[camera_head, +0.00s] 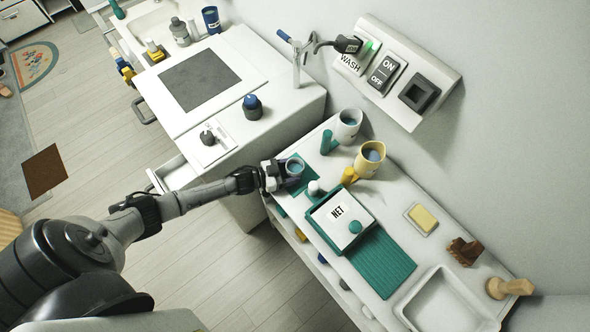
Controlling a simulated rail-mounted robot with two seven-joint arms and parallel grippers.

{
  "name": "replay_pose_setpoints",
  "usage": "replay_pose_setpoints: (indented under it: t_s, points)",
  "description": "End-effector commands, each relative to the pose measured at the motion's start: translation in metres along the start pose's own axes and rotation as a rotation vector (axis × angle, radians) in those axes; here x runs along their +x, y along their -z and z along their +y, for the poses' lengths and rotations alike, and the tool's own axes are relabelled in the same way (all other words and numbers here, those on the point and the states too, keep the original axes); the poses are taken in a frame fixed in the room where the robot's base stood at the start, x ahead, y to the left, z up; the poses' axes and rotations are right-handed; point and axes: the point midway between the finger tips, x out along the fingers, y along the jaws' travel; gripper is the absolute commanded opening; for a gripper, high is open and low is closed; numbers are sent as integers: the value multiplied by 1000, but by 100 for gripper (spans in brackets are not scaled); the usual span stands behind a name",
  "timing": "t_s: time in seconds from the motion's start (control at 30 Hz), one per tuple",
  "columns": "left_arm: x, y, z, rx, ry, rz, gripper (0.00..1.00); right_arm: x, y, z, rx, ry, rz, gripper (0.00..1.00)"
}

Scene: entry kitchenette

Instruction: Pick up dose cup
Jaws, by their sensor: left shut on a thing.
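A small cup with a blue-grey inside, apparently the dose cup (295,165), is at the left end of the white counter. My left gripper (284,172) reaches in from the left and is shut on the cup's left side. The cup looks upright, over or on a green patch of the counter. I cannot tell whether it touches the surface. The gripper hides part of its left side. My right gripper is not in view.
A grey-white cup (347,126) and a cream mug (369,159) stand behind the dose cup. A green cylinder (326,142) and a white-knobbed item (314,188) are close by. A box marked NET (338,213) sits to the right. An open drawer (174,174) is at left.

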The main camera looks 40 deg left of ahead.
Motion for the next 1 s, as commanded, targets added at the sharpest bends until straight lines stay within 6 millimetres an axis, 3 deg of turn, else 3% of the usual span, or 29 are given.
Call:
replay_pose_setpoints:
  t_s: [0.17, 0.47, 0.7, 1.0]
  points:
    - [0, 0, 0, 0, 0, 0, 36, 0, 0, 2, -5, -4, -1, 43]
    - [0, 3, 0, 1, 0, 1, 36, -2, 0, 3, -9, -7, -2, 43]
    - [-3, 19, 0, 1, -1, 1, 36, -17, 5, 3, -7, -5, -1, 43]
    - [-59, 10, 24, -3, 0, -4, 36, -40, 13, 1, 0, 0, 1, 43]
